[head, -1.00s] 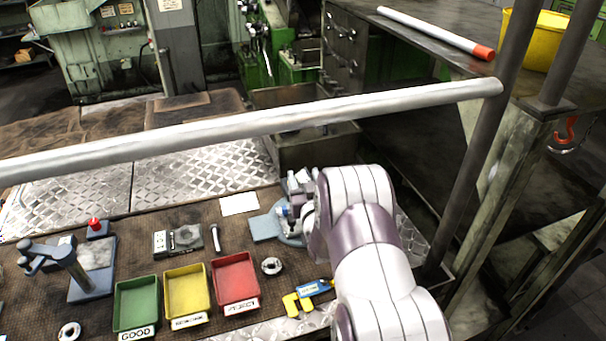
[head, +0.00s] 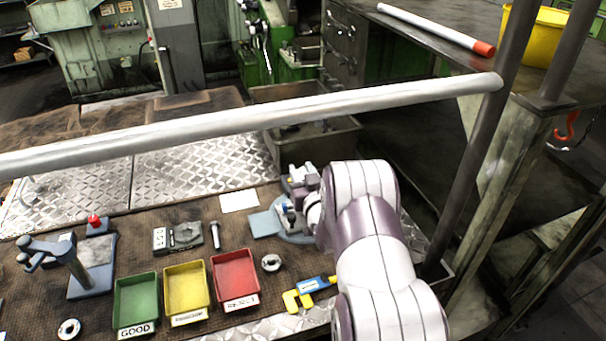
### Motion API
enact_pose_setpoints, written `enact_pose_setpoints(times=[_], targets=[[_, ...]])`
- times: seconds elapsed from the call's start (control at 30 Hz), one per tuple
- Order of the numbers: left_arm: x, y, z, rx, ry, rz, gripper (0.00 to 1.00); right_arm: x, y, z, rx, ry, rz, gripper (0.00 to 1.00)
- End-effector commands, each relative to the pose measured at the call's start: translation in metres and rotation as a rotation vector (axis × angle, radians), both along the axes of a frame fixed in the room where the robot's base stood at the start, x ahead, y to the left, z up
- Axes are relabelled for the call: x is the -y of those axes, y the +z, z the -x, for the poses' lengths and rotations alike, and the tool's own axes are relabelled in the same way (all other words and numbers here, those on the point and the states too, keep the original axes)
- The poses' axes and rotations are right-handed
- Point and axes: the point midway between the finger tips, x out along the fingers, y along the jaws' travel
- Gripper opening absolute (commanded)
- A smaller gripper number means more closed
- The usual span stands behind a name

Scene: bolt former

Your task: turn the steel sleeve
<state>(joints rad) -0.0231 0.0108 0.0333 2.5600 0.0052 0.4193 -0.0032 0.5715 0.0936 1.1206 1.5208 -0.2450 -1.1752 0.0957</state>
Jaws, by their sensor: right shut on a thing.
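My right gripper (head: 291,204) is at a blue-grey fixture (head: 264,223) with a flat pad and rounded base at the right end of the bench. It is shut on a small steel part there, which I take to be the steel sleeve. The fingers and wrist hide most of this part, so its outline and angle are hard to tell. My right arm comes in from the lower right and covers the fixture's right side. My left gripper is not in view.
Green (head: 136,301), yellow (head: 186,289) and red (head: 236,277) trays stand left of my arm. A steel ring (head: 271,263), a bolt (head: 215,235) and a blue-yellow gauge (head: 308,291) lie nearby. A pale rail (head: 250,112) crosses above the bench.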

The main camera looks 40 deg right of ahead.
Motion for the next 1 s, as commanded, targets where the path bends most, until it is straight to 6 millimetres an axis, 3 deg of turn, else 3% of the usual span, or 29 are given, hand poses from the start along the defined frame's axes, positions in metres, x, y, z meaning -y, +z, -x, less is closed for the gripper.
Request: enact_pose_setpoints(times=[0.33, 1.0], targets=[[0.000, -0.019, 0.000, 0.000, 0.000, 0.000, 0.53, -0.003, -0.003, 0.000, 0.001, 0.283, 0.000, 0.03], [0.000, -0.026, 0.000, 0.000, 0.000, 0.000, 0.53, -0.013, -0.001, 0.001, 0.000, 0.810, 0.000, 0.03]])
